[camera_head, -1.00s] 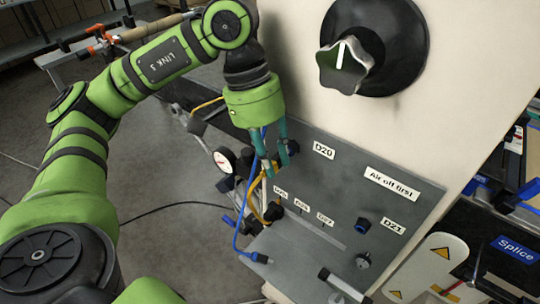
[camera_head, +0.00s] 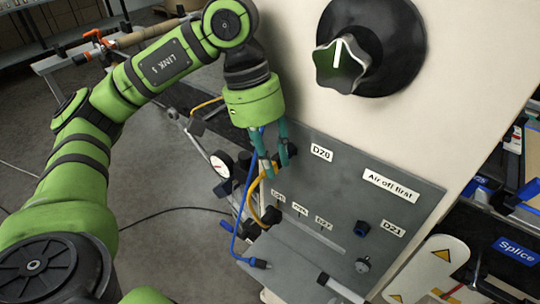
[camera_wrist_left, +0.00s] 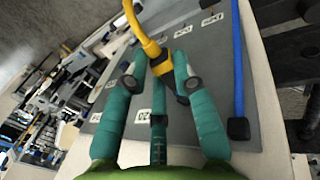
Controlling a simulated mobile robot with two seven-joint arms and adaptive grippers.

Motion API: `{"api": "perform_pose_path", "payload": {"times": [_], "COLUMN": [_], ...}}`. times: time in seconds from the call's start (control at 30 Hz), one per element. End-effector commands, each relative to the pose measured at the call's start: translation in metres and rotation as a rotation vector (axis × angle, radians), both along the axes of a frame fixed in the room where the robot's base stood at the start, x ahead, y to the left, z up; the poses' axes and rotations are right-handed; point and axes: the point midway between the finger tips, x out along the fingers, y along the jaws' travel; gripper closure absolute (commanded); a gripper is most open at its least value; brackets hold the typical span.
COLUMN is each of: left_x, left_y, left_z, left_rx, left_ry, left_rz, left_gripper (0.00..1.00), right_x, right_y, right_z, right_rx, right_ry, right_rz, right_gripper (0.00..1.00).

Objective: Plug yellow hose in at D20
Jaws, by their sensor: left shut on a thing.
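My left gripper (camera_head: 276,168) is by the upper left of the grey panel (camera_head: 335,205), beside the D20 label (camera_head: 321,152). Its teal fingers are shut on the yellow hose's end; the left wrist view shows the yellow and black connector (camera_wrist_left: 161,63) between the fingertips (camera_wrist_left: 160,78). The yellow hose (camera_head: 253,190) bends down from the fingers to a dark fitting at the panel's lower left. A dark fitting shows right beside the fingers, partly hidden. I cannot tell whether the connector is seated in the D20 port. My right gripper is out of view.
A gauge (camera_head: 221,163) stands left of the panel. A large knob (camera_head: 341,64) juts out above.

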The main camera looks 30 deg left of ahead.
Motion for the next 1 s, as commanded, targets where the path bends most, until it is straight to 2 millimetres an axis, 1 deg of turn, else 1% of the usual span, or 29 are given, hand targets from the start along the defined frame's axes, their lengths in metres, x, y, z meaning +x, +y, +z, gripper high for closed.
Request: {"api": "perform_pose_path", "payload": {"times": [0.37, 0.4, 0.43, 0.8, 0.87, 0.97, 1.0], "left_x": [0.001, 0.001, 0.001, 0.001, 0.002, 0.002, 0.002], "left_y": [0.000, 0.000, 0.000, 0.000, 0.001, 0.005, 0.007], "left_z": [0.000, 0.000, 0.000, 0.002, 0.006, 0.018, 0.025], "left_rx": [0.000, 0.000, 0.000, 0.000, -0.001, -0.003, -0.002], "left_ry": [0.000, 0.000, 0.000, -0.001, -0.003, -0.004, -0.005], "left_rz": [-0.001, -0.001, -0.001, 0.000, 0.001, 0.002, 0.002], "left_gripper": [1.00, 0.57, 0.46, 0.46, 0.46, 0.46, 0.46], "right_x": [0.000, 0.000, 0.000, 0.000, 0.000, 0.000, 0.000], "right_y": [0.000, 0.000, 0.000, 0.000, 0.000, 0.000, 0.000], "right_z": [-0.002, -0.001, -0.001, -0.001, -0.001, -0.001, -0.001], "right_rx": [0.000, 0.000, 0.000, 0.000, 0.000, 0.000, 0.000], "right_ry": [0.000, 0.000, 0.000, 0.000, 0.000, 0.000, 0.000], "right_rz": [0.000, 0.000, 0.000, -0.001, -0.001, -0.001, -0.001], "right_gripper": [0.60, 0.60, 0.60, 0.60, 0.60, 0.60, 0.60]}}
